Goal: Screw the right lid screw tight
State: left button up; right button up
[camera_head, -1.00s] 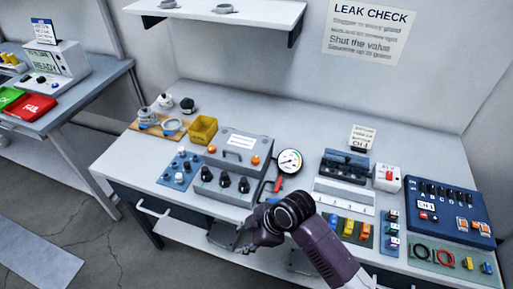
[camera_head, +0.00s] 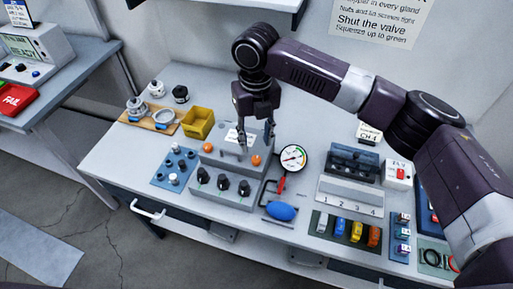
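The grey sensor box (camera_head: 225,188) stands on the bench with its lid on. The right lid screw, an orange knob (camera_head: 256,160), sits on the right of the lid. The left lid screw, also orange (camera_head: 208,147), sits on the left. My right gripper (camera_head: 256,140) points down over the right part of the lid, its fingers apart with a gap between them. Its tips appear just above and behind the right screw; I cannot tell whether they touch anything. It partly covers the lid's label. My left gripper is not in view.
A pressure gauge (camera_head: 293,158) with a red-handled valve and a blue bulb (camera_head: 282,211) lie right of the box. A yellow bin (camera_head: 197,123) stands behind left. A blue mat (camera_head: 174,168) with small parts lies left. My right arm crosses above the bench's right side.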

aim_at(256, 159)
jog(key=shift+w+d+f, duration=0.1)
notch_tip(256, 159, down, 6)
jog(key=shift+r+p, duration=0.1)
jog(key=shift+p, duration=0.8)
jog(key=shift+f, duration=0.7)
grip_shut()
